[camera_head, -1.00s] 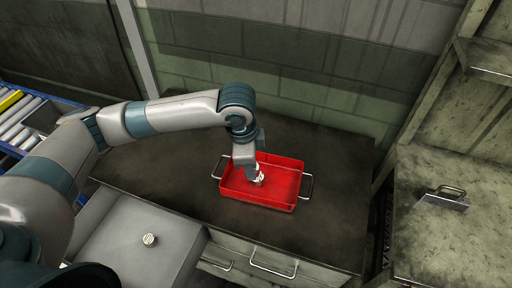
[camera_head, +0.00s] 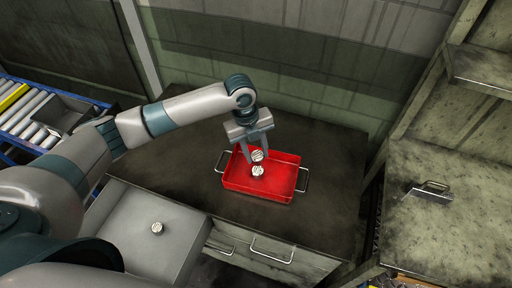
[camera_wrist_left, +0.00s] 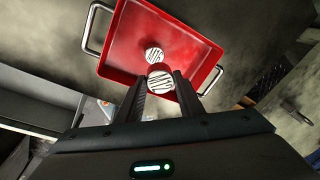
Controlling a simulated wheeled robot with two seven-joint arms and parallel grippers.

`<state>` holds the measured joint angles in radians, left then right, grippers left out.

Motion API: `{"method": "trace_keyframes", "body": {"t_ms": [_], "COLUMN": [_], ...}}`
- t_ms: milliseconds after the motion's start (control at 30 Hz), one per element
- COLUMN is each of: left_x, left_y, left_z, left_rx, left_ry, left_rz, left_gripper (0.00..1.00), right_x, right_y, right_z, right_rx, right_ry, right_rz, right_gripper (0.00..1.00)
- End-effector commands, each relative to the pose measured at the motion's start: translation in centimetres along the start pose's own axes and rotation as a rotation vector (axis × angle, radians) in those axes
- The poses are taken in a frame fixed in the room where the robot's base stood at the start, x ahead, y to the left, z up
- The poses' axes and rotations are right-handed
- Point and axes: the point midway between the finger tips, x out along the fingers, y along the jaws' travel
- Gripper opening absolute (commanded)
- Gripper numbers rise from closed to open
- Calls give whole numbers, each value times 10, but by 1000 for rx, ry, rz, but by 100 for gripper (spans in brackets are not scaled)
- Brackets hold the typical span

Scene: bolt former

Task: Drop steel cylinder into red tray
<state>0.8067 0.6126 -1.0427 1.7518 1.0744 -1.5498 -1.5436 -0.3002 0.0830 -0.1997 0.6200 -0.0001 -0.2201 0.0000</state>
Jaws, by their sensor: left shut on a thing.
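The red tray (camera_head: 282,188) with wire handles sits on the dark worktop. One steel cylinder (camera_head: 258,171) with a striped pale top stands in the tray; it also shows in the left wrist view (camera_wrist_left: 154,53). My left gripper (camera_head: 257,156) points down over the tray and is shut on another steel cylinder (camera_wrist_left: 160,80), held between its fingertips above the tray floor. Another steel cylinder (camera_head: 157,228) stands on the grey metal surface at the lower left. My right gripper is not in view.
A roller conveyor with a blue frame (camera_head: 45,125) is at the far left. The dark worktop (camera_head: 335,165) is clear around the tray. A metal shelf unit (camera_head: 450,230) with a handled metal piece (camera_head: 430,191) stands at the right. Drawers (camera_head: 270,250) are below the worktop.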

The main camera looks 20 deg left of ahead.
Motion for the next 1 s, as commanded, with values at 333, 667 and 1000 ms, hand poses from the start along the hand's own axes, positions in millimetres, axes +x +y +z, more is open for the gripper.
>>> {"method": "trace_keyframes", "body": {"t_ms": [333, 667, 1000], "left_x": [1, 7, 37], "left_y": [0, 1, 5], "left_z": [2, 2, 5], "left_rx": [40, 39, 39], "left_ry": [5, 4, 4], "left_rz": [3, 3, 3], "left_gripper": [3, 3, 3], "right_x": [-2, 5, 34], "right_y": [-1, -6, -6], "right_z": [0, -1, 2], "right_rx": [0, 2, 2], "right_ry": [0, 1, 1], "right_rz": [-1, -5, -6], "right_gripper": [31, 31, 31]}}
